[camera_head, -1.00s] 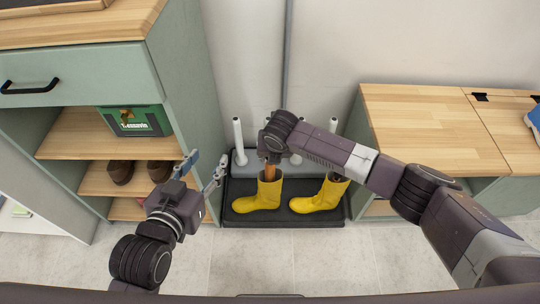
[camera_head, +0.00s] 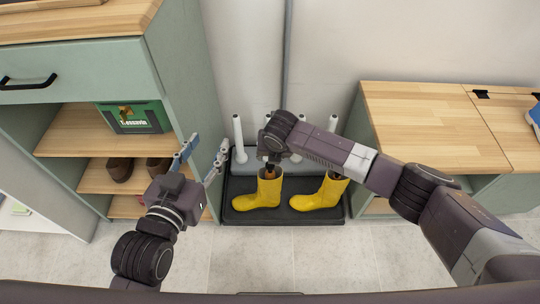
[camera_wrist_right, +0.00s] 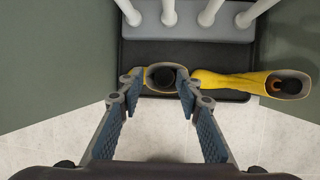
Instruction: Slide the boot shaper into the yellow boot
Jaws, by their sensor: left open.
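Two yellow boots stand side by side on a dark tray (camera_head: 240,216). The left yellow boot (camera_head: 262,196) is upright under my right gripper; it also shows in the right wrist view (camera_wrist_right: 151,84). A boot shaper (camera_head: 270,172), brown-orange with a dark top, sits mostly inside this boot. In the right wrist view its dark round top (camera_wrist_right: 163,77) lies in the boot opening. My right gripper (camera_wrist_right: 158,88) has its fingers apart on either side, with gaps to the dark top. My left gripper (camera_head: 203,153) is open and empty, left of the tray.
The other yellow boot (camera_head: 320,196) also holds an orange shaper (camera_wrist_right: 275,86). White posts (camera_head: 238,133) rise behind the boots. A green shelf unit (camera_head: 185,90) with shoes and a green box (camera_head: 130,117) stands left. A wood-topped cabinet (camera_head: 420,125) stands right. The front floor is clear.

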